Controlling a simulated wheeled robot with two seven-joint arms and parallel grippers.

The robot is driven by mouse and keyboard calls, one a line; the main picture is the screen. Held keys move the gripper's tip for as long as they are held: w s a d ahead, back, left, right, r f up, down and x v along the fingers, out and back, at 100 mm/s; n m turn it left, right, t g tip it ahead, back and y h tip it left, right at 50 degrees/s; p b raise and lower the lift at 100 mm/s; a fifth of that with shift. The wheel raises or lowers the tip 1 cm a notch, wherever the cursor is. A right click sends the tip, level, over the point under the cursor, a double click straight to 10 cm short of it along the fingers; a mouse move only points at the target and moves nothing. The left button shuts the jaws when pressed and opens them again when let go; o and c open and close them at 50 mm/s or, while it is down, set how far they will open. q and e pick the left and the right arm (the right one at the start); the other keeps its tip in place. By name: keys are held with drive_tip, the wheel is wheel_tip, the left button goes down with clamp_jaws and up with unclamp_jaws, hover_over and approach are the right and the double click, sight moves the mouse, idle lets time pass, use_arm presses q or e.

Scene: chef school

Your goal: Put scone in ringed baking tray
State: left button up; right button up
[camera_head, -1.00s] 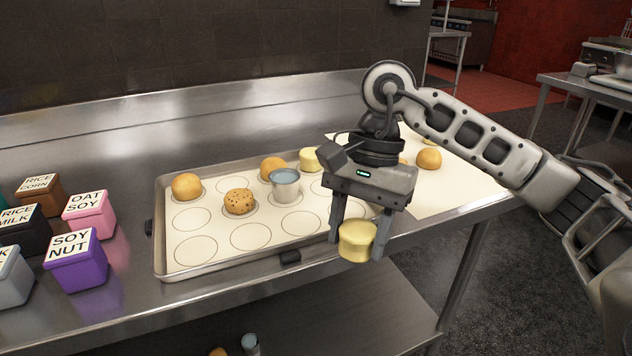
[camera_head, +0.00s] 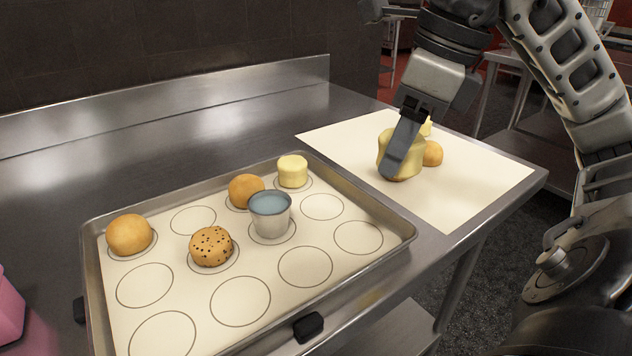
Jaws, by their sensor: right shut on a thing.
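My right gripper (camera_head: 398,165) is shut on a pale yellow scone (camera_head: 384,148). Its near finger covers part of the scone, and the far finger is hidden. In the picture they show in front of the cream sheet, right of the tray; their exact height is hard to tell. The ringed baking tray (camera_head: 97,275) lies on the steel table, its cream liner printed with circles. On it are two plain buns (camera_head: 130,235) (camera_head: 246,190), a seeded bun (camera_head: 211,247), a metal cup (camera_head: 270,215) and another yellow scone (camera_head: 292,171). Several rings are empty. My left gripper is out of view.
The cream sheet (camera_head: 470,190) lies on the table right of the tray. A plain bun (camera_head: 432,153) and a partly hidden yellow piece (camera_head: 426,128) are by the held scone. A pink box (camera_head: 8,310) is at the left edge. The table behind the tray is clear.

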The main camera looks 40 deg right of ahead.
drive_tip(key=w+f+p, duration=0.3)
drive_tip(key=w+p, duration=0.1)
drive_tip(key=w, duration=0.4)
approach(316, 204)
drive_tip(key=shift+w+a+f, duration=0.15)
drive_tip(key=shift+f, duration=0.25)
drive_tip(key=shift+w+a+f, duration=0.1)
drive_tip(key=shift+a+f, duration=0.05)
drive_tip(key=shift+f, duration=0.2)
drive_tip(key=shift+w+f, duration=0.2)
drive_tip(key=shift+f, duration=0.1)
drive_tip(key=shift+x, duration=1.8)
drive_tip(key=shift+s+d+f, duration=0.15)
drive_tip(key=shift+s, duration=0.05)
drive_tip(key=shift+f, duration=0.15)
drive_tip(key=o, duration=1)
drive_tip(key=shift+c, duration=0.2)
